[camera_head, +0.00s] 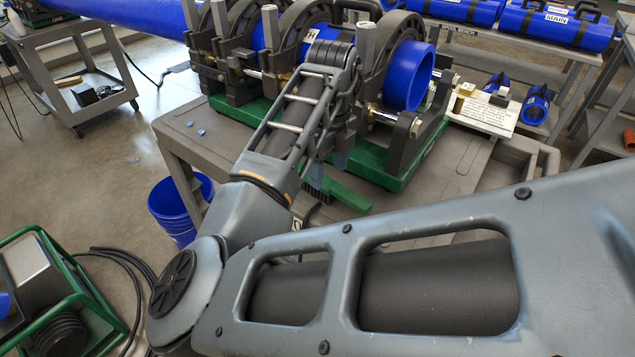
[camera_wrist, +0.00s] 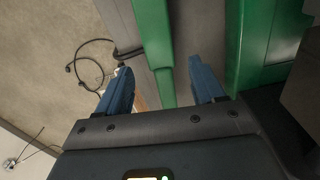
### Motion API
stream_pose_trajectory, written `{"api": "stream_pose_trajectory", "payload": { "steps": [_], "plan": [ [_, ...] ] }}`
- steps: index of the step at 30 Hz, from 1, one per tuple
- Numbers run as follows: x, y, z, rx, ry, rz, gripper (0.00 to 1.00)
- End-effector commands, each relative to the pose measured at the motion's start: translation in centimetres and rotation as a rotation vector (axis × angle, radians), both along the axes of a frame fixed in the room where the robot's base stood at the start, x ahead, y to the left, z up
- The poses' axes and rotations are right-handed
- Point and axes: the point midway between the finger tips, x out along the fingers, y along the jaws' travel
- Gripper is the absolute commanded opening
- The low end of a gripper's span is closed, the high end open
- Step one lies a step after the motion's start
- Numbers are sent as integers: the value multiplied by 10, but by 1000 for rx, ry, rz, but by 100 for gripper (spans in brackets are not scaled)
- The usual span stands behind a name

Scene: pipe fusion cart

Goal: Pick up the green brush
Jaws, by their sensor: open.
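The green brush (camera_head: 346,196) lies on the grey cart top in the head view, beside the green machine base. Its bristle end is partly hidden by my arm and gripper. In the wrist view a long green bar that looks like the brush handle (camera_wrist: 154,42) runs down between my finger tips. My gripper (camera_wrist: 160,72) is open, with a blue finger on each side of the bar and a gap showing on both sides. In the head view my gripper (camera_head: 328,162) points down over the brush. Whether the fingers reach the handle's height is hard to tell.
The green machine base (camera_head: 395,172) stands close to the right finger in the wrist view (camera_wrist: 262,45). Blue pipe (camera_head: 408,78) sits in its dark clamps. A blue bucket (camera_head: 180,205) stands on the floor.

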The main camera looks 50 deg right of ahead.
Motion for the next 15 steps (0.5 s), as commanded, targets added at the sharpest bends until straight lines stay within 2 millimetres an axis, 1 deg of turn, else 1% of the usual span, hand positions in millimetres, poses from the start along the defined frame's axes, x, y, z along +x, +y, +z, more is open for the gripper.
{"api": "stream_pose_trajectory", "payload": {
  "steps": [5,9,12,15],
  "plan": [
    [1,0,-19,0,2,2,68],
    [2,-1,-40,0,2,2,68],
    [2,-1,-50,-2,1,1,68],
    [2,-1,-54,-1,-1,2,68]
  ]
}}
